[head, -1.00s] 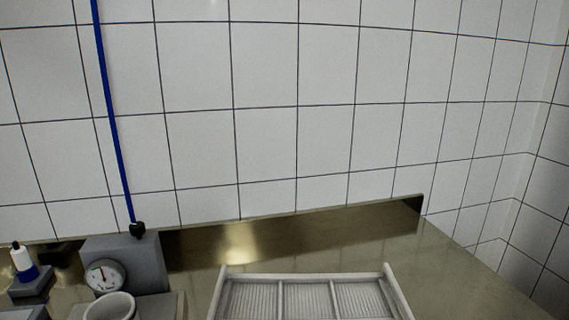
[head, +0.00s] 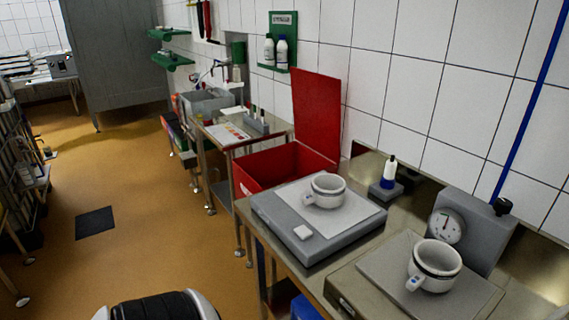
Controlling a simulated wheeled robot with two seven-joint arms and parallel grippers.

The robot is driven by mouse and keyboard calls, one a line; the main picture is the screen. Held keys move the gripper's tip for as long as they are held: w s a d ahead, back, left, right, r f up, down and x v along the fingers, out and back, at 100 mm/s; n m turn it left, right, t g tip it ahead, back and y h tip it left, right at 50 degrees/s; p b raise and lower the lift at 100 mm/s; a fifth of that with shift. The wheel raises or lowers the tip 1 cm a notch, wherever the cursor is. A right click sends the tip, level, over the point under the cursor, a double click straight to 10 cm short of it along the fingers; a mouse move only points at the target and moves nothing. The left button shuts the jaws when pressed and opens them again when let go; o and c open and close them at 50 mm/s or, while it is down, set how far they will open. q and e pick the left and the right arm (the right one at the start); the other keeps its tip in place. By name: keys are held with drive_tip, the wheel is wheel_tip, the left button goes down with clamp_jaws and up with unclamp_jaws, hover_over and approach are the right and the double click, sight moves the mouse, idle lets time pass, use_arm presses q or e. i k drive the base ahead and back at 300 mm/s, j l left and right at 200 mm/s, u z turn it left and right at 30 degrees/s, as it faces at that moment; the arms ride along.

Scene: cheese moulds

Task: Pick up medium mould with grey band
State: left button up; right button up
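Two white, cup-like moulds show in the head view. One mould (head: 326,188) stands upright on a white sheet on the flat grey scale (head: 310,245) near the middle. The other mould (head: 436,262) stands upright on the grey plate of the dial device at the lower right. Neither of my grippers is in view.
A red box (head: 285,165) with its lid up stands behind the flat scale. A dial gauge (head: 447,226) and a small bottle (head: 389,172) stand along the tiled wall. A steel cart (head: 225,137) and sink are farther off. The brown floor (head: 150,210) at left is mostly clear.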

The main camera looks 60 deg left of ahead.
sight(323, 194)
drive_tip(key=u, duration=1.5)
